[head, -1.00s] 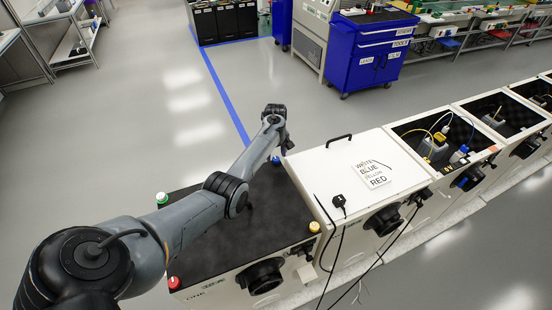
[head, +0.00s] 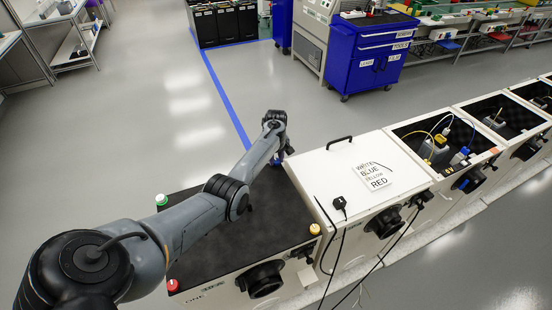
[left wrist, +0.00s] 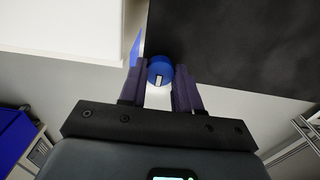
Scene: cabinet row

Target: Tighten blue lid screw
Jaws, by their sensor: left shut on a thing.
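The blue lid screw (left wrist: 160,70) is at a corner of the dark lid (left wrist: 225,45) in the left wrist view. In the head view it is mostly hidden by my left arm. My left gripper (head: 285,150) is over the far right corner of that black-topped cabinet (head: 262,225). In the left wrist view its fingers (left wrist: 160,78) are on either side of the blue screw, shut on it. My right gripper is out of view.
A white cabinet with a sign (head: 375,176) reading WHITE, BLUE, YELLOW, RED stands right beside the black-topped one. Black cables hang down its front. More open-topped cabinets (head: 440,140) continue right. Open floor (head: 180,100) lies behind.

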